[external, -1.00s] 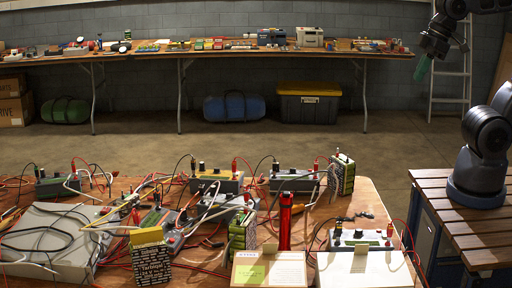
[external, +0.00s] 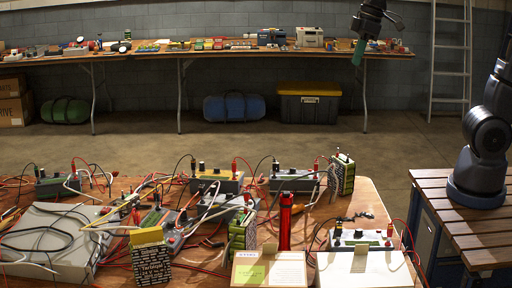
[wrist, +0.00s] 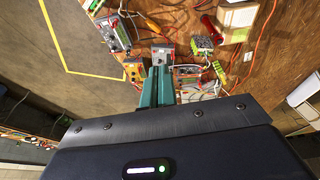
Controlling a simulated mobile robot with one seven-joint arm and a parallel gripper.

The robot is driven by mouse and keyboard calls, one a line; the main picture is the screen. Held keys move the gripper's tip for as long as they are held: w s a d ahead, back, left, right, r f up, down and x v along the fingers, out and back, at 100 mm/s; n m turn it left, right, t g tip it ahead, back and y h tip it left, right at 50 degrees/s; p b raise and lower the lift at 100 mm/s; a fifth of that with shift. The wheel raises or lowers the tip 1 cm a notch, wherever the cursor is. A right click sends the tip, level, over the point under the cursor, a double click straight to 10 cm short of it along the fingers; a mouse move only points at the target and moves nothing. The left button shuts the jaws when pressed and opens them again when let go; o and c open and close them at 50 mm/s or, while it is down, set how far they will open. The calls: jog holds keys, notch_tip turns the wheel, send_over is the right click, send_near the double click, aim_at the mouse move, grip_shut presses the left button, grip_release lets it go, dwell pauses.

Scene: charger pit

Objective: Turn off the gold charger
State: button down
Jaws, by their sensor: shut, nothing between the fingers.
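Several chargers with knobs and leads stand on the cluttered wooden table. One at the back middle has a gold-yellow top face and a grey front; I take it as the gold charger (external: 216,178). Black and red plugs stick up from it, and its switch is too small to read. My gripper (external: 357,52) has teal fingers and hangs high at the upper right, well apart from the chargers. In the wrist view its fingers (wrist: 158,82) are together and empty, pointing towards the tabletop.
A grey charger (external: 295,181) stands right of the gold one, a battery pack (external: 341,174) beyond it. A red cylinder (external: 285,222) stands upright in front. Loose leads cross the table. A long bench (external: 150,56) runs along the back wall; the floor between is clear.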

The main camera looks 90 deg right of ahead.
jog(key=w+d+f+g, duration=0.1)
jog(key=w+d, duration=0.2)
jog(key=w, duration=0.2)
jog(key=w+d+f, duration=0.2)
jog(key=w, duration=0.4)
jog(key=m+g, duration=0.1)
jog(key=g, duration=0.1)
send_over(237, 172)
notch_tip(237, 172, down, 26)
jog(key=shift+s+d+r+y, duration=0.15)
jog(key=shift+d+r+y, duration=0.05)
jog(key=shift+d+y, duration=0.25)
jog(key=f, duration=0.9)
jog(key=a+f, duration=0.1)
jog(key=f, duration=0.4)
jog(key=shift+d, duration=0.1)
